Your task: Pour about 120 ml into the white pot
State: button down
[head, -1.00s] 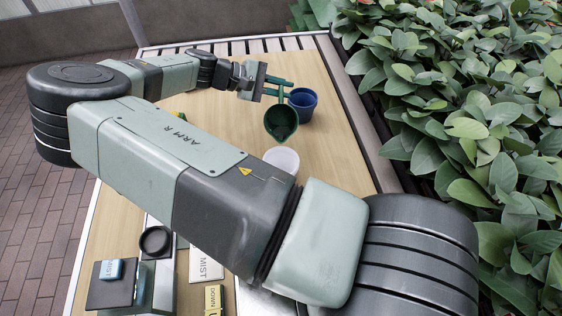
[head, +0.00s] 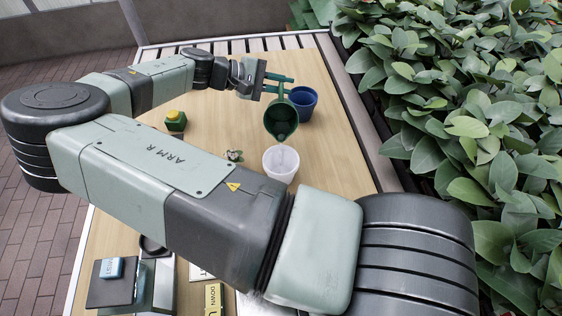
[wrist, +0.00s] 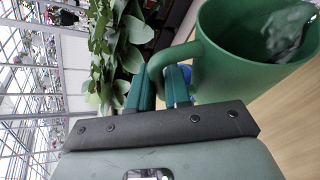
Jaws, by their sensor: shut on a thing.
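A green jug (head: 281,119) is tilted with its mouth toward the white pot, just behind and above it. It also fills the upper right of the wrist view (wrist: 240,65), where clear water shows inside near its rim. My gripper (head: 277,84) is shut on the jug's handle; the fingers also show at the handle in the wrist view (wrist: 160,88). The white pot (head: 281,168) stands upright on the table, and a faint pale streak shows at its opening below the jug's lip. The water level in the pot cannot be read.
A blue pot (head: 302,102) stands right behind the jug. A green thing with a yellow top (head: 175,121) and a small plant (head: 235,156) stand to the left. Labelled blocks (head: 213,298) lie at the front. Dense foliage (head: 470,120) lines the right edge.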

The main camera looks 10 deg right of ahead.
jog(key=shift+s+a+r+m+t+p, duration=0.2)
jog(key=shift+s+r+m+t+p, duration=0.4)
jog(key=shift+s+r+m, duration=0.45)
dwell(1.4)
jog(key=w+f+n, duration=0.1)
jog(key=w+f+n+g, duration=0.2)
jog(key=f, duration=0.1)
jog(key=shift+w+d, duration=0.2)
jog(key=shift+d, duration=0.1)
jog(key=w+f+n, duration=0.1)
jog(key=f+g, duration=0.1)
jog(key=shift+w+d+f+n+y, duration=0.1)
jog(key=shift+w+f+n+y, duration=0.2)
jog(key=shift+w+n, duration=0.05)
dwell(1.5)
jog(key=w+d+f+n+g+b, duration=0.1)
jog(key=w+f+n+g+b, duration=0.1)
jog(key=w+n+g+b, duration=0.1)
jog(key=shift+w+f+n+g, duration=0.15)
jog(key=shift+w+n+g, duration=0.45)
jog(key=shift+w, duration=0.8)
jog(key=shift+b, duration=0.4)
